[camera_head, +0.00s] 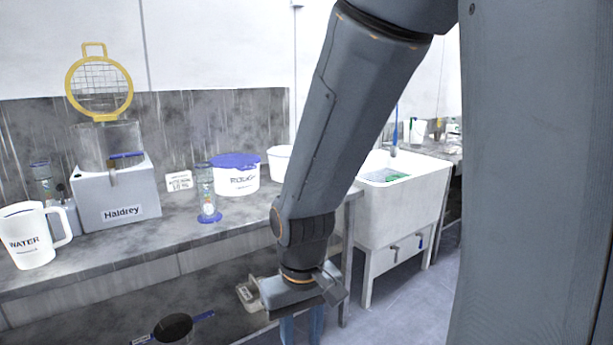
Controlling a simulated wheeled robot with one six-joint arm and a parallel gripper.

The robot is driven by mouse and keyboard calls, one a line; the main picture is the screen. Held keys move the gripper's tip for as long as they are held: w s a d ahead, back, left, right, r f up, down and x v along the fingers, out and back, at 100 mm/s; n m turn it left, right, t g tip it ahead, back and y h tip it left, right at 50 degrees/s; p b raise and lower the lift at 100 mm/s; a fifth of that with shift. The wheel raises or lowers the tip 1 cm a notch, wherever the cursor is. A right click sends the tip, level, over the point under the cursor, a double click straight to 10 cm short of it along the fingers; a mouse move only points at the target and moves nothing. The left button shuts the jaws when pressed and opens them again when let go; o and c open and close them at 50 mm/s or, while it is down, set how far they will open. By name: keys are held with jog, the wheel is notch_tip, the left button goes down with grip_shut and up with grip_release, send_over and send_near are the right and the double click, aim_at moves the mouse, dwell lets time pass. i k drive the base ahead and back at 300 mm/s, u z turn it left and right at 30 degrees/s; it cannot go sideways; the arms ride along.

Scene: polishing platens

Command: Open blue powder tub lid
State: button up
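A white tub (237,182) with dark lettering stands on the grey counter in the head view. Its blue lid (235,160) lies on top and covers the opening; whether it is fully seated I cannot tell. My gripper (302,335) points down at the bottom edge of the view, in front of the counter, lower than the tub and to its right. Its two fingers stand apart with a gap between them. The fingertips are cut off by the frame. Nothing shows between the visible parts of the fingers. The gripper is well apart from the tub.
A clear cylinder with a blue base (208,198) stands close left of the tub. A white tub (280,162) is to its right, partly behind my arm. A grey Haldrey box (118,200) and a WATER jug (30,240) stand left. A white sink (400,205) is right.

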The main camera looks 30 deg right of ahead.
aim_at(239, 161)
jog(key=z, duration=0.85)
jog(key=k, duration=1.1)
jog(key=z, duration=1.15)
jog(key=i, duration=1.9)
jog(key=u, duration=1.55)
jog(key=i, duration=0.8)
jog(key=u, duration=0.75)
